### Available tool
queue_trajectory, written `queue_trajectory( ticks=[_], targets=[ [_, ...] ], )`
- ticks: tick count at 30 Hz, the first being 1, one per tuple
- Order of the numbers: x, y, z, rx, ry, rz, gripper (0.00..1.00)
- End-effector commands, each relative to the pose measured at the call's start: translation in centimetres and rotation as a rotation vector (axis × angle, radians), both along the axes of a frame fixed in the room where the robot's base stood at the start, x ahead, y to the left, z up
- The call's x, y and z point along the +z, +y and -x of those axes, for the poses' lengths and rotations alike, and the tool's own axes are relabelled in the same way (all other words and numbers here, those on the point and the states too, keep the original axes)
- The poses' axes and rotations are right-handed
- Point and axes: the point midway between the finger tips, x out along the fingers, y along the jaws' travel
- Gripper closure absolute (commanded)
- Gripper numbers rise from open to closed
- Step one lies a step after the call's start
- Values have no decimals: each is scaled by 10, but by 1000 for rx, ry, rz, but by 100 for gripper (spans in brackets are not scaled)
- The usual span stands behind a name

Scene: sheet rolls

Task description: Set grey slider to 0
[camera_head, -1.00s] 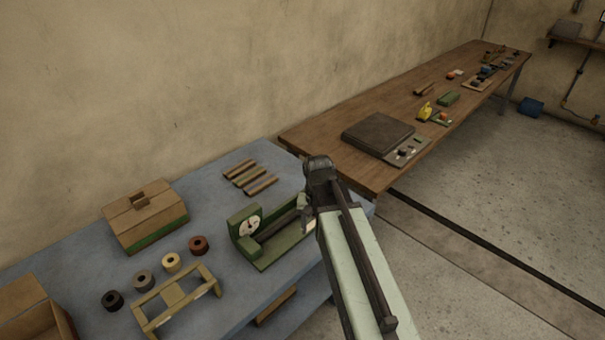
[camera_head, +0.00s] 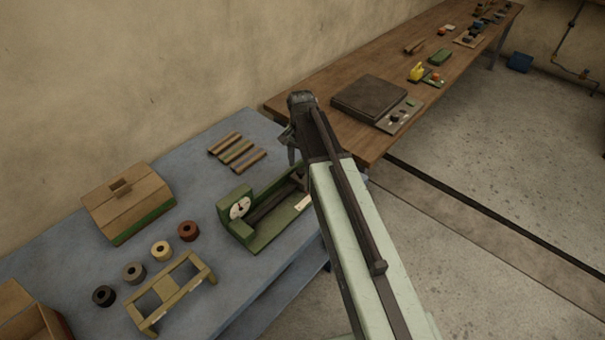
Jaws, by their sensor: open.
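A dark flat plate device (camera_head: 370,96) lies on the near end of the wooden table, with a light panel (camera_head: 402,116) carrying small dark knobs along its right side. A green device (camera_head: 262,212) with a round white dial and a dark roller stands on the blue table. I cannot make out which small part is the grey slider. My gripper (camera_head: 291,152) is open and empty, pointing down over the blue table's far right part, just beyond the green device. My arm hides part of that table's right edge.
On the blue table (camera_head: 70,260) are a cardboard box (camera_head: 128,200), several rolls (camera_head: 161,250), several short sticks (camera_head: 238,152) and a tan frame (camera_head: 170,292). The wooden table (camera_head: 335,76) holds a yellow item (camera_head: 416,72) and a green block (camera_head: 441,57).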

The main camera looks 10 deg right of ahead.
Motion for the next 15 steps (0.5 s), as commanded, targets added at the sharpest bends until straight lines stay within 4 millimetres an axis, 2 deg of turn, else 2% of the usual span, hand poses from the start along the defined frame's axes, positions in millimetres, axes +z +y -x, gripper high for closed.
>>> queue_trajectory(
  ticks=[1, 3, 11, 14, 15],
  targets=[
    [-16, 1, 0, 2, 0, 0, 48],
    [-21, 2, 0, 3, 0, 0, 48],
    [-19, 2, 0, 4, 0, 0, 48],
    [-19, 2, 0, 4, 0, 0, 71],
    [-19, 2, 0, 4, 0, 0, 82]
  ],
)
